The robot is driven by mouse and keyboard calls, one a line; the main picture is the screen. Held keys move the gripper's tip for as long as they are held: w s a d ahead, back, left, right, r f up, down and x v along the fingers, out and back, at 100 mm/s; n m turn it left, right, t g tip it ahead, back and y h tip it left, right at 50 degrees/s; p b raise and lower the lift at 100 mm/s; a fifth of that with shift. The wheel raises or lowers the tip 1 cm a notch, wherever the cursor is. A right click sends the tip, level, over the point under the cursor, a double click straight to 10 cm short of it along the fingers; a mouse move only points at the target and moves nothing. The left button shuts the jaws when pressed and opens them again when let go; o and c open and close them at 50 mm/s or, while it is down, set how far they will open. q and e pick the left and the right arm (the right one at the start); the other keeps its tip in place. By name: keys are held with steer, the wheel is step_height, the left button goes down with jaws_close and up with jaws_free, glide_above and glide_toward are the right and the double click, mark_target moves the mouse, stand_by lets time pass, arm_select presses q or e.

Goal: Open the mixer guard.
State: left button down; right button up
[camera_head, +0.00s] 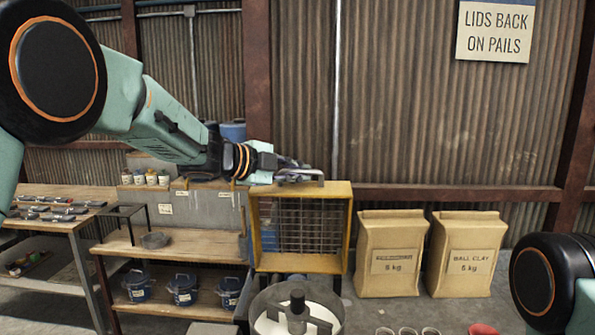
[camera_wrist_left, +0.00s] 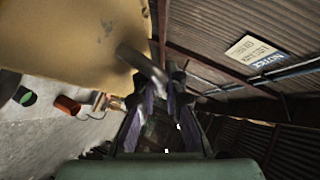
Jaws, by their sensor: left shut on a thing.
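The mixer guard (camera_head: 344,232), a yellow frame with wire mesh, stands upright behind the mixer pan (camera_head: 333,303). The open top of the pan shows, with a dark central hub (camera_head: 297,302) inside. My left gripper (camera_head: 303,173) is at the guard's top edge, shut on its grey bar handle (camera_head: 321,181). In the left wrist view the handle (camera_wrist_left: 141,62) runs in between the fingers of the gripper (camera_wrist_left: 163,88), beside the guard's yellow face (camera_wrist_left: 75,40). Of my right arm only a joint shows at the lower right; its gripper is out of view.
Two tan clay bags (camera_head: 390,255) (camera_head: 464,257) stand right of the guard. A wooden shelf (camera_head: 165,245) with blue lidded pails (camera_head: 183,289) and a bench (camera_head: 62,220) with small tools are on the left. A corrugated wall is behind. Cups (camera_head: 407,331) sit at the bottom edge.

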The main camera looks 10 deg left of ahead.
arm_select(q)
steer(key=shift+w+r, duration=0.1)
steer(key=shift+w, duration=0.1)
stand_by(0.3)
steer(key=c, duration=1.4)
jaws_free()
steer(key=shift+s, duration=0.1)
steer(key=v, duration=1.2)
steer(key=shift+c, duration=0.2)
